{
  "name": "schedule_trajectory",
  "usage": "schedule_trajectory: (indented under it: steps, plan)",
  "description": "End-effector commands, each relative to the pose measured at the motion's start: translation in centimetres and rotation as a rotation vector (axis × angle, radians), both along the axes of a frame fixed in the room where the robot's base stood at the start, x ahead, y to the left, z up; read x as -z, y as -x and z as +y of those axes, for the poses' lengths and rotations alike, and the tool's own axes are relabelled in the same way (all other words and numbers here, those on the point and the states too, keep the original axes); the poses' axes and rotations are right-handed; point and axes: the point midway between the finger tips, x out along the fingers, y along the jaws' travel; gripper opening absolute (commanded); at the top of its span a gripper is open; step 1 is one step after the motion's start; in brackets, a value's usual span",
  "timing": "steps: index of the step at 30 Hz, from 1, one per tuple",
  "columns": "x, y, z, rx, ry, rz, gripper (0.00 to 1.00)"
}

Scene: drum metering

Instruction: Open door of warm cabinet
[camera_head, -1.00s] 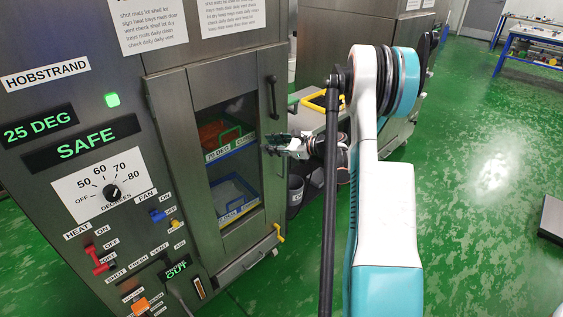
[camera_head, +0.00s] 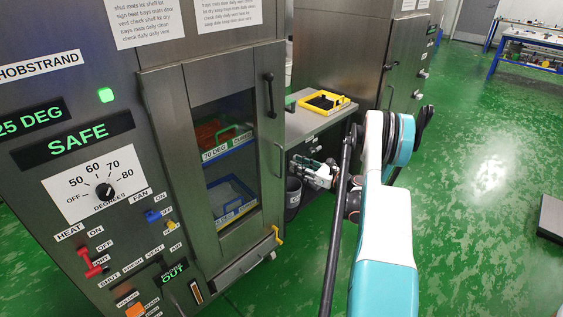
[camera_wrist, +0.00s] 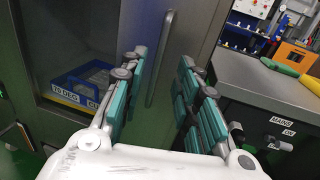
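The warm cabinet (camera_head: 160,60) stands at the left in the head view, with a lit SAFE sign and a 25 DEG display. Its windowed door (camera_head: 180,95) looks shut, with trays visible behind the glass. A black upper handle (camera_head: 269,95) and a slim grey bar handle (camera_head: 279,160) are on the door's right side. My gripper (camera_head: 304,170) is just right of the grey bar and apart from it. In the wrist view my gripper (camera_wrist: 162,62) is open and empty; the bar handle (camera_wrist: 161,58) shows beyond the gap between its fingers.
A grey counter (camera_head: 316,118) with a yellow-edged tray (camera_head: 325,101) stands right of the cabinet. A dark bucket (camera_head: 293,192) is below it. Another steel cabinet (camera_head: 385,65) stands behind. Green floor at the right is largely clear.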

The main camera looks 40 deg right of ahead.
Motion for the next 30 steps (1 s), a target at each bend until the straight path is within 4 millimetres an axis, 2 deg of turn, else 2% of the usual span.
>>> schedule_trajectory:
  steps: [6,12,18,26,27,30]
  plan:
    - [0.2,-4.2,1.3,-0.003,0.001,0.000,0.30]
    - [0.1,-6.9,2.0,-0.002,0.001,0.000,0.30]
    - [0.0,-8.0,2.3,0.000,0.001,0.000,0.30]
    - [0.0,-8.1,2.3,0.000,0.001,0.000,0.30]
    - [0.0,-8.1,2.3,0.000,0.001,0.000,0.25]
    - [0.0,-8.1,2.3,0.000,0.001,0.000,0.02]
